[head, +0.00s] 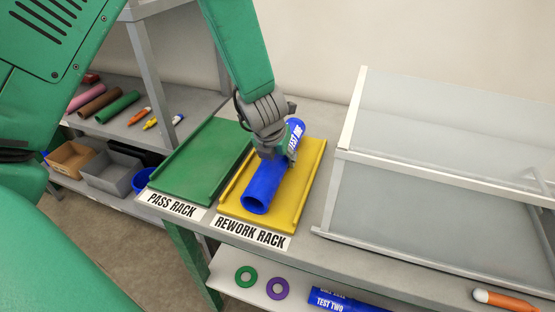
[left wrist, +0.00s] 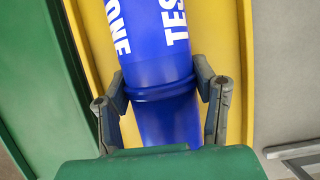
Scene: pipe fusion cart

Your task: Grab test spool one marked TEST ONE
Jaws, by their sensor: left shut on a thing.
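The blue test spool (head: 263,188) is a hollow tube with white lettering that reads TEST ONE. It lies lengthwise in the yellow rework rack (head: 310,165) in the head view. In the left wrist view the spool (left wrist: 150,60) shows part of its lettering and a raised ring around its middle. My left gripper (head: 279,158) is over the spool from above, and its two fingers (left wrist: 163,100) sit on either side of the tube by the ring, shut on it. The gripper hides part of the spool in the head view. My right gripper is not in view.
The green pass rack (head: 205,160) is empty, left of the yellow one. A glass-panelled frame (head: 430,180) stands at right. Below the bench are a blue TEST TWO spool (head: 340,301) and green and purple rings (head: 277,288). Shelves with tubes and bins (head: 110,175) stand at left.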

